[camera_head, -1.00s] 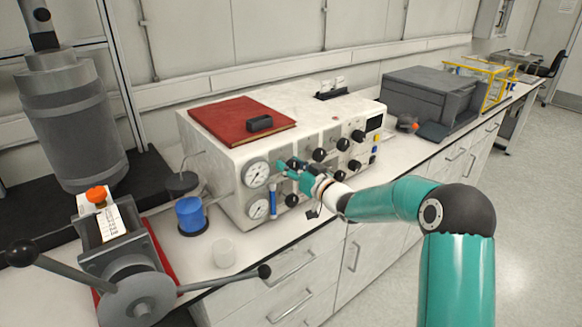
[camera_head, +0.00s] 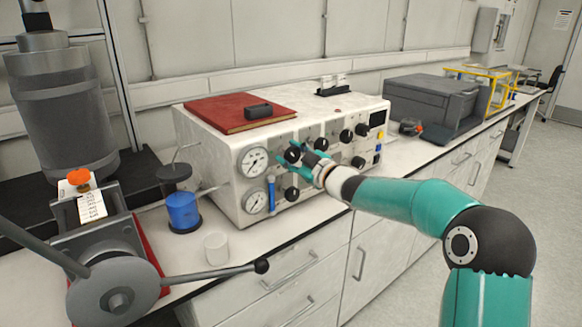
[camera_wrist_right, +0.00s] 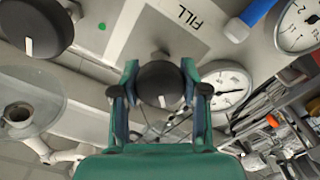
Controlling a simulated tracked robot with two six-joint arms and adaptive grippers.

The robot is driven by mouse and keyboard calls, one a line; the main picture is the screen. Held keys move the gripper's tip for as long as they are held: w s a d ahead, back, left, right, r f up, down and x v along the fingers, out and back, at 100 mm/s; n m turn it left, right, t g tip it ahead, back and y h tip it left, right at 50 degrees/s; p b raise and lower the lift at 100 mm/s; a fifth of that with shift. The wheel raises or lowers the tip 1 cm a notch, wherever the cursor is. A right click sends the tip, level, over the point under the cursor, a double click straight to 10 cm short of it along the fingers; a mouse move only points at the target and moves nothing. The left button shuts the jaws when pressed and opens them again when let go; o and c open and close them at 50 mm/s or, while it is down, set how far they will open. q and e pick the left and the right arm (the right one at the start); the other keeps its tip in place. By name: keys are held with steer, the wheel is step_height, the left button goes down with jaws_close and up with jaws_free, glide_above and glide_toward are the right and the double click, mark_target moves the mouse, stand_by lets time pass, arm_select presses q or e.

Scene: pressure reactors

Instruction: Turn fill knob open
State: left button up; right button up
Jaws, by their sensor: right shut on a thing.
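The fill knob (camera_wrist_right: 158,84) is round and black with a white pointer line. A "FILL" label (camera_wrist_right: 185,15) is printed on the panel near it in the right wrist view. My right gripper (camera_wrist_right: 160,88) is shut on this knob, with one green finger on each side of it. In the head view, the knob (camera_head: 292,155) is in the upper row of the white instrument box (camera_head: 228,165), just right of the upper gauge (camera_head: 252,160). My right gripper (camera_head: 290,165) reaches it from the front right and hides part of the panel. My left gripper is not in view.
Other black knobs (camera_head: 321,144) sit close to the right, with another knob (camera_head: 292,194) below. A blue handle (camera_head: 272,190) and a lower gauge (camera_head: 255,202) are at the left. A blue container (camera_head: 183,210) and a white cup (camera_head: 217,247) stand on the bench nearby.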

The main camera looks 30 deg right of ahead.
steer(key=n+b, duration=0.2)
steer(key=n, duration=0.1)
steer(key=n+b, duration=0.1)
steer(key=shift+f+n, duration=0.3)
steer(key=shift+a+n+b, duration=0.1)
steer(key=shift+n+b, duration=1.15)
steer(key=shift+n, duration=1.05)
steer(key=shift+f, duration=0.1)
steer(key=o, duration=1.2)
steer(key=shift+c, duration=0.2)
steer(key=shift+r, duration=0.25)
steer(key=shift+s, duration=0.2)
steer(key=s, duration=1.1)
steer(key=shift+s+d, duration=0.3)
steer(key=shift+d, duration=0.15)
